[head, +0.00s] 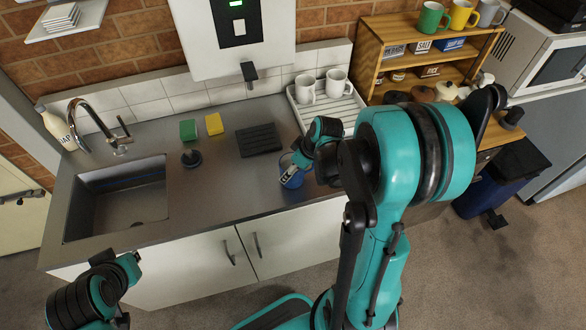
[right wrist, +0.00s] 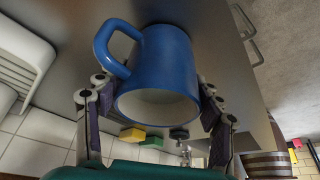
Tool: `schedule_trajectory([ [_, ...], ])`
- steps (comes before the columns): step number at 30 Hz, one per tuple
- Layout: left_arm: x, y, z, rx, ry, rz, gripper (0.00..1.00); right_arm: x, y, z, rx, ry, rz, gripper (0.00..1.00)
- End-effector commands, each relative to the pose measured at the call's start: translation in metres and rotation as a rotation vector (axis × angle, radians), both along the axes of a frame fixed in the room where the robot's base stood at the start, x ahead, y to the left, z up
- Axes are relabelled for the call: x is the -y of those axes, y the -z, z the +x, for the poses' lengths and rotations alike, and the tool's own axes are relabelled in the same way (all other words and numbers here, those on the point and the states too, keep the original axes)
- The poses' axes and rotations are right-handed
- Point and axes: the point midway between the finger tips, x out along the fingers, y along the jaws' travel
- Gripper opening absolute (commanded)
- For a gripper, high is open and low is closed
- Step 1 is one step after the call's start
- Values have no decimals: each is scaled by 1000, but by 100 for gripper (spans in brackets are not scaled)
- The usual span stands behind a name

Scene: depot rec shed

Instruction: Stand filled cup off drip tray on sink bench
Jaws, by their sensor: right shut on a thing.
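A blue cup (head: 291,176) is at the sink bench (head: 222,181), to the right of and nearer the front edge than the dark ribbed drip tray (head: 258,139). The drip tray is bare. My right gripper (head: 296,164) is shut on the cup. In the right wrist view the blue cup (right wrist: 165,62) sits between the fingers of the gripper (right wrist: 155,108), its mouth towards the camera and its handle at upper left. The inside looks pale; I cannot tell the liquid level. I cannot tell whether its base touches the bench. My left arm shows at lower left, its fingers out of sight.
A dispenser spout (head: 249,72) hangs above the drip tray. A white rack (head: 338,111) with two white mugs stands behind the blue cup. A green sponge (head: 188,130), a yellow sponge (head: 214,124) and a black plug (head: 191,158) lie beside the sink (head: 120,200). The bench's front middle is clear.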

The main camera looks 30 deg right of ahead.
Motion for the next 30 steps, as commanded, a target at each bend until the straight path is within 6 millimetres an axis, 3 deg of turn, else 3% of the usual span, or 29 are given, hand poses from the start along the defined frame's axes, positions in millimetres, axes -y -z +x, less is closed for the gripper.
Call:
schedule_trajectory([
  [2, 0, 3, 0, 0, 0, 0, 0, 0, 3, 0, 1, 0, 0, 9],
  [3, 0, 3, 0, 0, 0, 0, 0, 0, 3, 0, 0, 0, 0, 72],
  [5, 0, 3, 0, 0, 0, 0, 0, 0, 3, 0, 0, 0, 0, 88],
  [17, 0, -2, 0, 0, 0, 0, 0, 0, -2, 0, 0, 0, 0, 88],
  [20, 0, -7, 0, 0, 0, 0, 0, 2, -14, -5, 0, 1, 0, 88],
  [30, 0, -32, 0, 0, 0, 0, 0, 15, -83, -30, 1, 2, 0, 88],
])
